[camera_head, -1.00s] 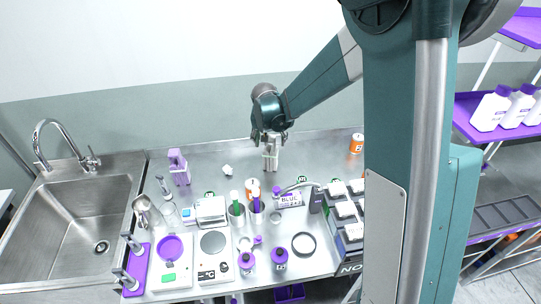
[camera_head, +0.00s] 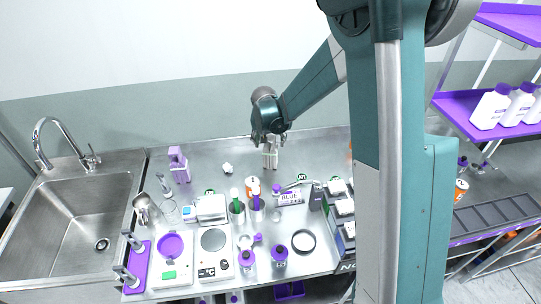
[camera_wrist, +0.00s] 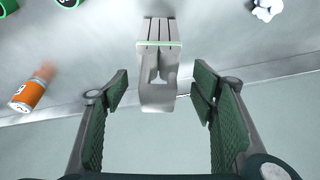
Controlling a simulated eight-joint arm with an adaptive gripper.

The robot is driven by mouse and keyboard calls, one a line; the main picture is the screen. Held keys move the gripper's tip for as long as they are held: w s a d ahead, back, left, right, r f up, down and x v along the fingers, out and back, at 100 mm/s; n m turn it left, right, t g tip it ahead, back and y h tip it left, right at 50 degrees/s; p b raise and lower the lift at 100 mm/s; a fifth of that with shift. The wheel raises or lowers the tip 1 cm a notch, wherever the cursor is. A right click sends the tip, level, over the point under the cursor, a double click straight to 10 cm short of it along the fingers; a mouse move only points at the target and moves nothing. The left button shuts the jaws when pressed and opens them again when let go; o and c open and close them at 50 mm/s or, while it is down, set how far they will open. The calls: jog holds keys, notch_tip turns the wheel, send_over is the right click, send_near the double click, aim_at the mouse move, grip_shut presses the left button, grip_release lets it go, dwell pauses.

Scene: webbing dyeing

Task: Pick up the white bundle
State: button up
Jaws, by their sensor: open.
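The white bundle (camera_head: 270,158) stands at the back of the steel bench, below my gripper. In the wrist view the bundle (camera_wrist: 158,95) looks like pale grey-white strips with a thin green band around them and a looped end. My gripper (camera_head: 270,139) is open above and around the top of the bundle in the head view. In the wrist view the two green-padded fingers of my gripper (camera_wrist: 161,88) are wide apart, one on each side of the bundle, with gaps on both sides. Whether the fingertips reach beyond its looped end is hard to tell.
A crumpled white piece (camera_head: 227,168) lies left of the bundle; a purple stand (camera_head: 179,165) is farther left. An orange can (camera_wrist: 28,94) shows left in the wrist view. Cups, bottles and a rack (camera_head: 340,207) crowd the front. Bench around the bundle is clear.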

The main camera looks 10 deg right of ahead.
aim_at(271, 145)
jog(key=shift+w+f, duration=0.1)
jog(key=shift+f, duration=0.1)
dwell(0.3)
jog(key=shift+x, duration=2.55)
jog(key=shift+d, duration=0.2)
jog(key=shift+r, duration=0.1)
jog(key=shift+c, duration=0.3)
jog(key=c, duration=1)
